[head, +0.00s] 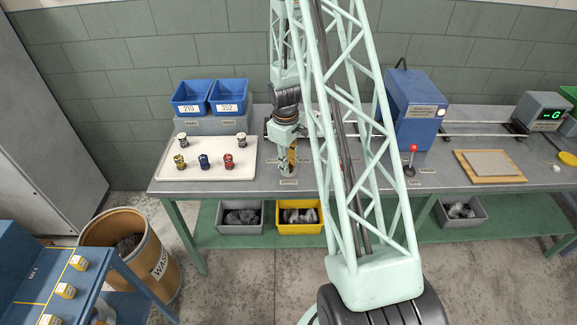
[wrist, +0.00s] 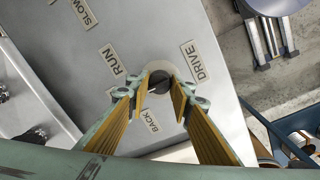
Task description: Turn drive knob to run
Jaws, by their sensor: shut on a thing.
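The drive knob (wrist: 159,80) is a small dark knob on a pale round collar, set in a grey panel (wrist: 160,30). It shows in the wrist view between my fingertips, which partly hide it. My gripper (wrist: 158,92) has yellow ribbed fingers and is shut on the knob. A RUN label (wrist: 113,60) lies to the left of the knob, a DRIVE label (wrist: 196,62) to the right and a BACK label (wrist: 152,121) below. I cannot tell which label the knob points to. In the head view my gripper (head: 289,168) is low over the bench and hides the knob.
The grey bench (head: 350,181) carries a white tray (head: 215,174) with several small spools at left. A blue machine box (head: 415,110) and a red-topped lever (head: 412,158) stand right of my arm. Bins sit on the shelf below. A SLOW label (wrist: 88,12) lies farther off.

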